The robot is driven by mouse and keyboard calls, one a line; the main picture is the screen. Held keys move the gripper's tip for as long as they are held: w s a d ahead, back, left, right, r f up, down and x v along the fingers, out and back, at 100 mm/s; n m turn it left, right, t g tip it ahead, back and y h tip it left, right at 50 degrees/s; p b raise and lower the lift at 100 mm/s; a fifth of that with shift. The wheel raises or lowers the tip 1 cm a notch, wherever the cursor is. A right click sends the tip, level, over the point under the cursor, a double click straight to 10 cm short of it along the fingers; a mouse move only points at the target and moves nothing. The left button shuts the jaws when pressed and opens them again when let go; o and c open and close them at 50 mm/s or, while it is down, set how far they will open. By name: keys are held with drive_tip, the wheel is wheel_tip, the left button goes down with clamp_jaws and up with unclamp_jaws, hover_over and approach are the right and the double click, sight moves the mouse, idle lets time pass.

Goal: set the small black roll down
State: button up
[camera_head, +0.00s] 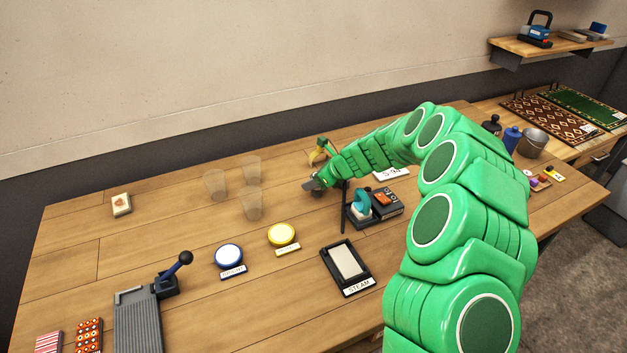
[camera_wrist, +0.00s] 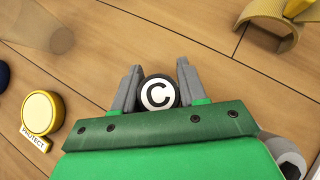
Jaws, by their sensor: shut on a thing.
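The small black roll (camera_wrist: 159,93) shows its round end in the wrist view, with a white disc and a black letter C. My gripper (camera_wrist: 159,68) is shut on it, one grey finger on each side. In the head view my gripper (camera_head: 312,184) is low over the middle of the wooden table (camera_head: 200,310), right of the clear cups. I cannot tell whether the roll touches the table. In the head view the roll is mostly hidden by my gripper.
Several clear cups (camera_head: 251,203) stand left of my gripper. A yellow disc (camera_head: 282,235), a blue disc (camera_head: 228,256) and a STEAM pad (camera_head: 347,262) lie in front. A turquoise item (camera_head: 361,204) and dark box (camera_head: 386,204) are close right. A yellow item (camera_head: 318,150) stands behind.

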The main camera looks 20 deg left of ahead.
drive_tip(key=o, duration=1)
drive_tip(key=shift+o, duration=0.2)
drive_tip(key=shift+r, duration=0.1)
drive_tip(key=shift+d+r, duration=0.35)
drive_tip(key=shift+r, duration=0.1)
drive_tip(key=v, duration=1.1)
drive_tip(key=shift+s, duration=0.1)
